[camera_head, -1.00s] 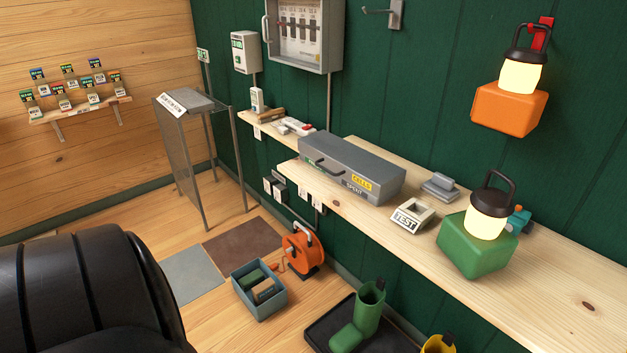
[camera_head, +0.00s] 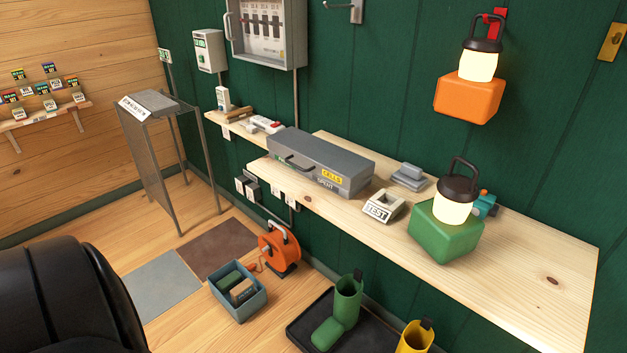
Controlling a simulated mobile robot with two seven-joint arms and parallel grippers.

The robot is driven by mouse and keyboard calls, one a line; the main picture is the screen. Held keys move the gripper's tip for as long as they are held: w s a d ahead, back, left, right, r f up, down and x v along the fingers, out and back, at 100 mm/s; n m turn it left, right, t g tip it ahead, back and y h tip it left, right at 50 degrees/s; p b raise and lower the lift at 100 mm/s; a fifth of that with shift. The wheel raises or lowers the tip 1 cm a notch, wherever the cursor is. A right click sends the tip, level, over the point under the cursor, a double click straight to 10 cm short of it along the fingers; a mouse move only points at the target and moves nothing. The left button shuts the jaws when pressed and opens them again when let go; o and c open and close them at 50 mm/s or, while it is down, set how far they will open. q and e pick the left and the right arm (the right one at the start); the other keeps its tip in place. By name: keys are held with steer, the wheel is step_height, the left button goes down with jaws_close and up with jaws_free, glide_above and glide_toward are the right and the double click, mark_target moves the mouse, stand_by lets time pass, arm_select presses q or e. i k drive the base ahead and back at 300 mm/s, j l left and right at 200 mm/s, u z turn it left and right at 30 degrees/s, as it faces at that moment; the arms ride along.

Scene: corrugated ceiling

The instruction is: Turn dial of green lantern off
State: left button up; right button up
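The green lantern (camera_head: 445,232) stands upright on the wooden shelf, right of centre. Its square green base carries a glowing pale-yellow lamp under a dark cap with a carry handle. Its dial cannot be made out from here. A small teal item (camera_head: 486,203) sits behind it, partly hidden by it. Neither of my grippers shows in the view; only a black part, which I take as my own left arm, fills the lower left corner.
A glowing orange lantern (camera_head: 468,97) hangs on the green wall from a red bracket. A grey case (camera_head: 320,160), a TEST block (camera_head: 384,207) and a grey block (camera_head: 409,177) share the shelf (camera_head: 530,290). The shelf's right end is clear.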

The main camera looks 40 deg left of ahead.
mark_target(444, 225)
steer(key=j+z, duration=0.2)
steer(key=z, duration=0.25)
steer(key=j+z, duration=0.25)
steer(key=z, duration=0.25)
steer(key=j+z, duration=0.1)
steer(key=j, duration=0.35)
steer(key=k+j+z, duration=0.15)
steer(key=j, duration=0.3)
steer(key=k+j+z, duration=0.1)
steer(key=j, duration=0.35)
steer(key=k+j+z, duration=0.15)
steer(key=j, duration=0.25)
steer(key=k+j+z, duration=0.1)
steer(key=j, duration=0.35)
steer(key=k+j, duration=0.1)
steer(key=j, duration=0.25)
steer(key=k+j, duration=0.15)
steer(key=j, duration=0.2)
steer(key=i+l+u, duration=0.15)
steer(key=u, duration=1.2)
steer(key=l+u, duration=0.3)
steer(key=l, duration=0.25)
steer(key=l+u, duration=0.3)
steer(key=l, duration=0.2)
steer(key=k+l+u, duration=0.15)
steer(key=l+u, duration=0.2)
steer(key=l, duration=0.2)
steer(key=k+l+u, duration=0.15)
steer(key=l+u, duration=0.15)
steer(key=l, duration=0.2)
